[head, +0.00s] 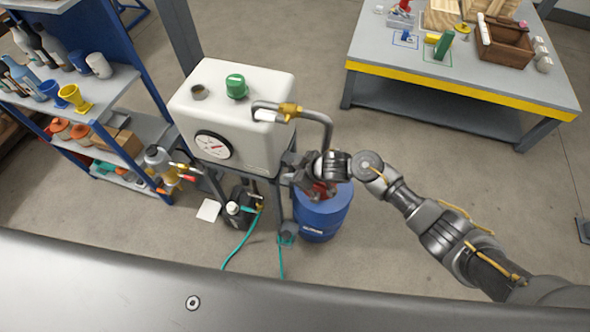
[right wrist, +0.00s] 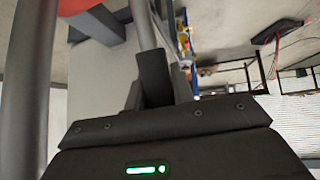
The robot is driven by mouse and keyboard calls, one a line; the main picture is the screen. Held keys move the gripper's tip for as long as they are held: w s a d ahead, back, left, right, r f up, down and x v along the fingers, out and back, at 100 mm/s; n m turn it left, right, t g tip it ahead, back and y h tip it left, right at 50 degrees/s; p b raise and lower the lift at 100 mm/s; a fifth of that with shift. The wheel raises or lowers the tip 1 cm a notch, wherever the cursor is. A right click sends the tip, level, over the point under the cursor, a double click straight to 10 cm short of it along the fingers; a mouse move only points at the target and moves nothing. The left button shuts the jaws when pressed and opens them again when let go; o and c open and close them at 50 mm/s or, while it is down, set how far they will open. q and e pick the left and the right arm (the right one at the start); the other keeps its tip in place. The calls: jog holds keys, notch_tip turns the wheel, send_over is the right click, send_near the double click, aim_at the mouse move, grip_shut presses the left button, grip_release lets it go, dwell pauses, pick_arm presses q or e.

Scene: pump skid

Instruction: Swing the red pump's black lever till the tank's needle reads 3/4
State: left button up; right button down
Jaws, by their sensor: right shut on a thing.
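The white tank (head: 262,145) stands on a frame at the centre of the head view. Its round gauge (head: 212,146) faces me; the red needle is too small to read exactly. The red pump (head: 322,190) sits on top of a blue drum (head: 324,216), partly hidden by my right arm. My right gripper (head: 299,176) is beside the tank's lower right corner, at the pump. It is shut on the black lever, whose dark bar (right wrist: 152,75) shows between the fingers in the right wrist view. My left gripper is not in view.
A grey pipe (head: 328,128) bends from the tank's brass fitting (head: 290,110) down near my right gripper. A shelf unit (head: 120,85) stands at the left. A workbench (head: 460,85) stands at the back right. The floor between bench and drum is clear.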

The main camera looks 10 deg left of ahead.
jog(key=c, duration=1.2)
grip_release()
jog(key=v, duration=1)
jog(key=shift+s+d+r+p, duration=0.1)
jog(key=shift+d+r+p, duration=0.1)
jog(key=shift+r+p, duration=0.1)
